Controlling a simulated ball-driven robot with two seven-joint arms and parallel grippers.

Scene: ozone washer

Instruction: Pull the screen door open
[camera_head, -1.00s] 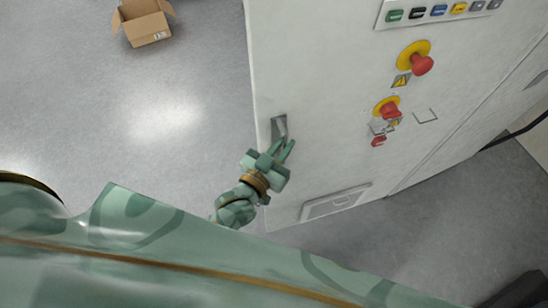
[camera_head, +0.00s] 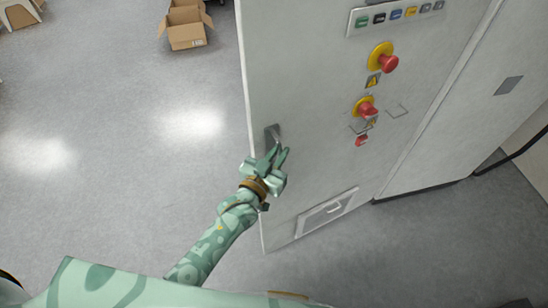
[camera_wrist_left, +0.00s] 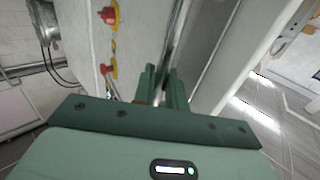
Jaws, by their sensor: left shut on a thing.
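The screen door (camera_head: 315,150) is the pale grey panel of the tall cabinet in the head view. Its dark recessed handle (camera_head: 272,134) sits near its left edge, at mid height. My left gripper (camera_head: 279,156) is at the handle, shut on it; the fingers hide the handle's lower part. In the left wrist view the two green fingers (camera_wrist_left: 163,82) point ahead along the door face, and what lies between them is hard to make out. Whether the door stands ajar is not clear. My right gripper is not in view.
Red stop buttons (camera_head: 388,63) and a button strip (camera_head: 395,16) are on the door, with a lower hatch (camera_head: 327,212) beneath. An open cardboard box (camera_head: 186,30) stands on the floor, back left. The floor left of the door is clear.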

